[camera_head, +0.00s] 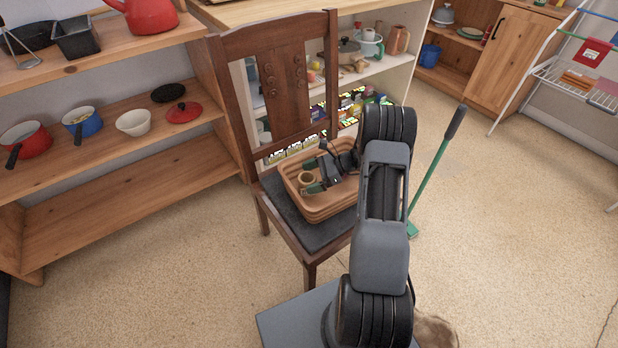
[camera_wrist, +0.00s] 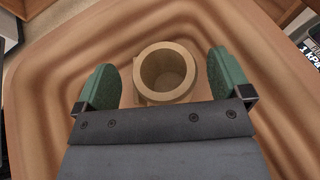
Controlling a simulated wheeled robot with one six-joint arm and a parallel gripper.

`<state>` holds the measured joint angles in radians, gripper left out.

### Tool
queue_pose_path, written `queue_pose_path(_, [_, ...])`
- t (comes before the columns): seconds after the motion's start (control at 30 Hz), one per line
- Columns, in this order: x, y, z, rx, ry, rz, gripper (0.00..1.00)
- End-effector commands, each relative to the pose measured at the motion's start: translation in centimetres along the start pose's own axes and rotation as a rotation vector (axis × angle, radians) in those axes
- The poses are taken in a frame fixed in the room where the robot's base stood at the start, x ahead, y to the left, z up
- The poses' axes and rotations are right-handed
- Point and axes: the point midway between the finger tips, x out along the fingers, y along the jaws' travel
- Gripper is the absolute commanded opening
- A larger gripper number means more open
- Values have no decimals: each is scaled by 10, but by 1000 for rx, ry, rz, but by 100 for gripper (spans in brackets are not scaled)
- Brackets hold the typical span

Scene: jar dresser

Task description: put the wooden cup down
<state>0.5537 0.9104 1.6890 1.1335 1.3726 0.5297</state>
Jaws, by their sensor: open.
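The wooden cup (camera_wrist: 164,72) stands upright inside a brown ribbed basket (camera_wrist: 60,75), seen in the wrist view. It also shows in the head view (camera_head: 305,179), near the left side of the basket (camera_head: 326,207). The basket sits on the dark seat of a wooden chair (camera_head: 283,212). My gripper (camera_wrist: 164,84) is open, with one green finger to the left of the cup and one to the right. A gap shows between each finger and the cup. The cup's underside is hidden from view.
The chair's tall back (camera_head: 282,85) rises behind the basket. A wooden shelf (camera_head: 110,165) with pots stands at the left, and a white shelf (camera_head: 385,68) with kitchen things is behind the chair. A green-handled broom (camera_head: 434,170) stands to the right.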

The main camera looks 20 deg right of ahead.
Motion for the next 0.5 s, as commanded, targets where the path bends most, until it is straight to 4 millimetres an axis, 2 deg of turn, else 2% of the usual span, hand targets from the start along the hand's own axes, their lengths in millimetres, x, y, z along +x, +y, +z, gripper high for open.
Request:
queue_pose_path(0.3, [-62,0,1,1,0,-4,96])
queue_pose_path(0.5, [-93,0,1,1,0,-3,96])
